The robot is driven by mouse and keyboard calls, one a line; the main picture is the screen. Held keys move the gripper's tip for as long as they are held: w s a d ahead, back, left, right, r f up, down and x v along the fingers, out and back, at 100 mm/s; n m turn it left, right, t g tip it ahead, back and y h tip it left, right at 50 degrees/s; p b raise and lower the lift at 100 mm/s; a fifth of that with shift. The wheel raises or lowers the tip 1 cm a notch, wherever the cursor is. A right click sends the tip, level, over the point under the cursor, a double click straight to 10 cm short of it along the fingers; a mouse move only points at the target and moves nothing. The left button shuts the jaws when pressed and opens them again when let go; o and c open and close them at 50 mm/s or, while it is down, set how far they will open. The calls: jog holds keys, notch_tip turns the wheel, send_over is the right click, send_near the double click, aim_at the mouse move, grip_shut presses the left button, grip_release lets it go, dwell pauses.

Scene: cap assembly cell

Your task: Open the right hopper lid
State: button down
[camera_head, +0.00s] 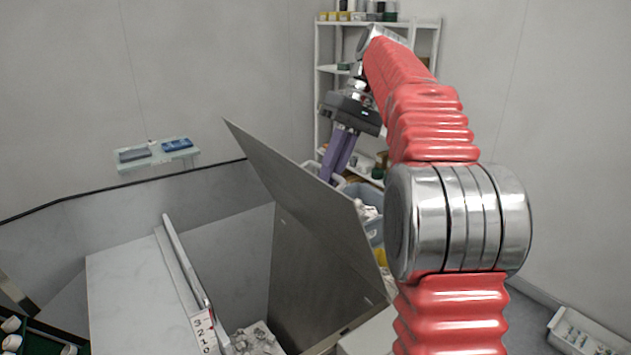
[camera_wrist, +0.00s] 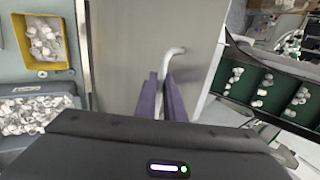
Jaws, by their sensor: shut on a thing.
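The right hopper lid (camera_head: 305,205) is a flat grey panel, raised and steeply tilted, with the hopper open beside it in the head view. In the wrist view, the lid (camera_wrist: 125,60) fills the middle, and its pale bent handle (camera_wrist: 171,54) stands at my fingers. My gripper (camera_head: 336,168) has purple fingers pointing down at the far side of the lid, which partly hides them. In the wrist view, my gripper (camera_wrist: 163,92) is shut on the handle; the exact contact is partly hidden between the fingers.
Another closed pale lid (camera_head: 130,295) with a label strip lies to the left. Shelves (camera_head: 328,95) stand behind my arm. In the wrist view, a yellow bin (camera_wrist: 40,50) of white caps is at left, and dark green trays (camera_wrist: 265,90) with caps are at right.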

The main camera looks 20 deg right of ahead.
jog(key=shift+w+d+f, duration=0.15)
jog(key=shift+d+f, duration=0.15)
jog(key=shift+f, duration=0.05)
jog(key=c, duration=2.1)
grip_release()
jog(key=shift+o, duration=1.3)
jog(key=shift+a+r, duration=0.1)
jog(key=shift+r, duration=0.1)
